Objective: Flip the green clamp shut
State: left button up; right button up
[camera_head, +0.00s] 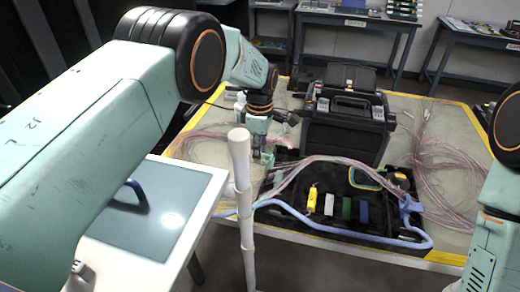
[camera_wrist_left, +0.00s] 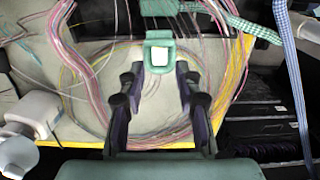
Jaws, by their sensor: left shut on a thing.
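The green clamp (camera_wrist_left: 159,48) shows in the left wrist view as a green frame with a pale window, at upper centre. In the head view, my left gripper (camera_head: 259,150) reaches down at the middle of the table, by the left end of the cable bundle. The clamp is hard to make out there. My right gripper is out of view; only part of the right arm shows at the right edge.
A black splicer case (camera_head: 346,130) stands right of the left gripper. A black tray holds yellow (camera_head: 312,199), white, green and blue blocks in front. Pink cables (camera_head: 440,165) and a blue tube (camera_head: 425,243) lie around. A white post (camera_head: 243,200) rises nearby.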

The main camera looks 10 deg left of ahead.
aim_at(271, 157)
pick_arm(q)
jog(key=shift+c, duration=0.6)
jog(key=d+y+b, duration=0.2)
jog(key=b, duration=0.1)
jog(key=shift+y, duration=0.3)
jog(key=shift+d+y+b, duration=0.4)
jog(key=shift+y+b, duration=0.2)
jog(key=shift+b, duration=0.45)
jog(key=shift+d+r, duration=0.15)
jog(key=shift+r, duration=0.05)
